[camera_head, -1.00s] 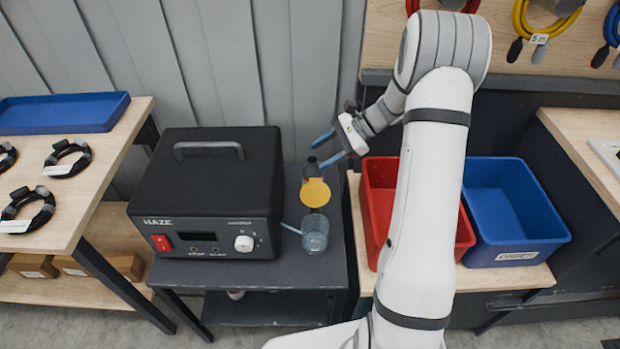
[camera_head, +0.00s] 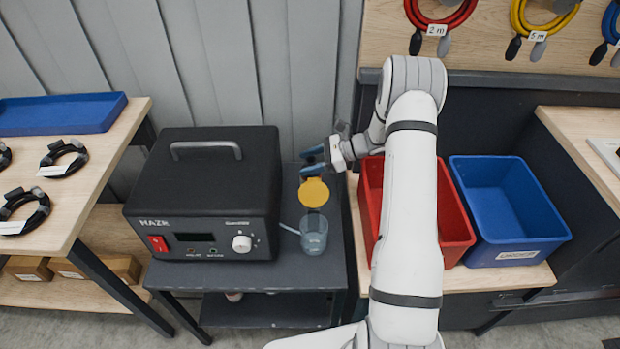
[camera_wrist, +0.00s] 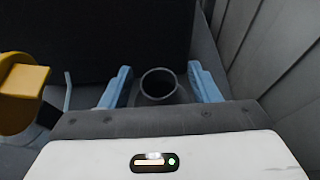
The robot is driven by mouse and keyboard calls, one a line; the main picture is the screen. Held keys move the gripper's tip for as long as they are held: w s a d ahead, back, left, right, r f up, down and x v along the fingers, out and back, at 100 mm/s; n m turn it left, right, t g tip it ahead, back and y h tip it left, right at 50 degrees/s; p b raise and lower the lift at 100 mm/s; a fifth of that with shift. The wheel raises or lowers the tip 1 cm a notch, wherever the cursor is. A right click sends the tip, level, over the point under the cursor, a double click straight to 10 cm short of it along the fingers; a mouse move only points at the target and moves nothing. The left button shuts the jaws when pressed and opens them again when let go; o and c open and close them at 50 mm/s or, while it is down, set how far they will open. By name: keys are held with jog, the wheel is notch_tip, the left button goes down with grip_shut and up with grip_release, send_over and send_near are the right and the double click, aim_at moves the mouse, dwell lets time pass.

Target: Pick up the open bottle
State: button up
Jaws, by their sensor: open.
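The open bottle (camera_wrist: 158,86) shows in the wrist view as a dark round mouth with a grey rim. It stands between the two blue fingers of my gripper (camera_wrist: 160,76), with a visible gap on each side. In the head view my gripper (camera_head: 310,161) reaches in from the right at the back of the dark bench, around the bottle. There the bottle is mostly hidden by the fingers and a yellow disc (camera_head: 313,192). The bottle's lower body is hidden in the wrist view.
A black HAZE machine (camera_head: 205,190) stands close on the left. A clear cup (camera_head: 314,236) with a thin blue stick stands in front. The yellow piece (camera_wrist: 22,85) is left in the wrist view. Red (camera_head: 455,225) and blue (camera_head: 510,200) bins stand right. A grey wall is behind.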

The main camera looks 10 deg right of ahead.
jog(key=shift+w+a+f, duration=0.15)
jog(key=shift+a+f, duration=0.2)
jog(key=shift+a, duration=0.25)
jog(key=shift+c, duration=0.4)
grip_shut()
